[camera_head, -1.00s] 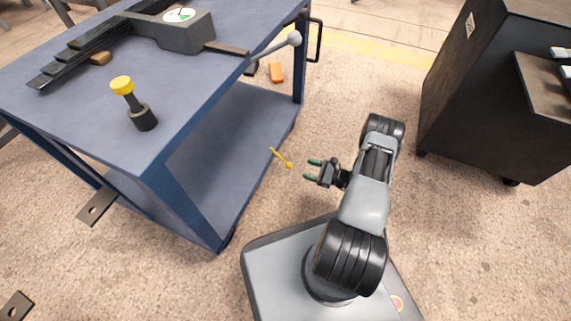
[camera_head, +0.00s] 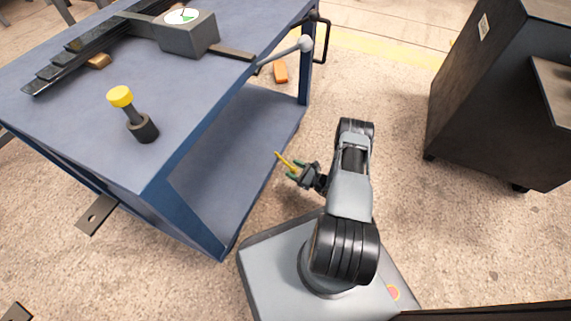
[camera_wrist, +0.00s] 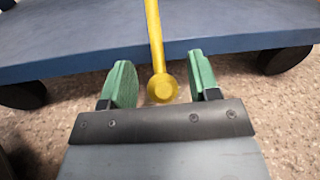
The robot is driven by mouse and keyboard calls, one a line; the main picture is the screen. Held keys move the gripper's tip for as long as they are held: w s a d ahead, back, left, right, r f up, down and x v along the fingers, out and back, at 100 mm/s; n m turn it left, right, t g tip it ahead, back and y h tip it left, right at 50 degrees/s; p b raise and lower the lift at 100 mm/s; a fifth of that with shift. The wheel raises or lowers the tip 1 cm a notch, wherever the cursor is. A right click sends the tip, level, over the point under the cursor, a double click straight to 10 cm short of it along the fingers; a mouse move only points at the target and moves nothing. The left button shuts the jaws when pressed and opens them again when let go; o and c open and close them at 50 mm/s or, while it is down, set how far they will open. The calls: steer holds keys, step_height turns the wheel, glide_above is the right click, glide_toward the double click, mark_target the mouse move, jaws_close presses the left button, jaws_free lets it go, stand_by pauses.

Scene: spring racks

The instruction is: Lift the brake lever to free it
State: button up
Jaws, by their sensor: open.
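The brake lever is a thin yellow bar with a round knob at its near end. In the head view the lever (camera_head: 285,159) sticks out low at the cart's lower shelf edge. In the wrist view the lever (camera_wrist: 157,45) runs up and away, with its knob (camera_wrist: 162,88) between the two green fingers. My gripper (camera_head: 292,172) is open around the knob; it also shows in the wrist view (camera_wrist: 160,85). A gap shows between the knob and each finger. The lever's far end is out of the wrist view.
The blue cart (camera_head: 215,190) stands left of my arm, with a black caster (camera_wrist: 285,60) beneath its shelf. On top are a yellow-capped post (camera_head: 133,115) and a grey gauge box (camera_head: 190,35). A dark cabinet (camera_head: 480,100) stands at right. Floor between is clear.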

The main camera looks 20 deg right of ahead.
steer(key=shift+x, duration=0.95)
jaws_close()
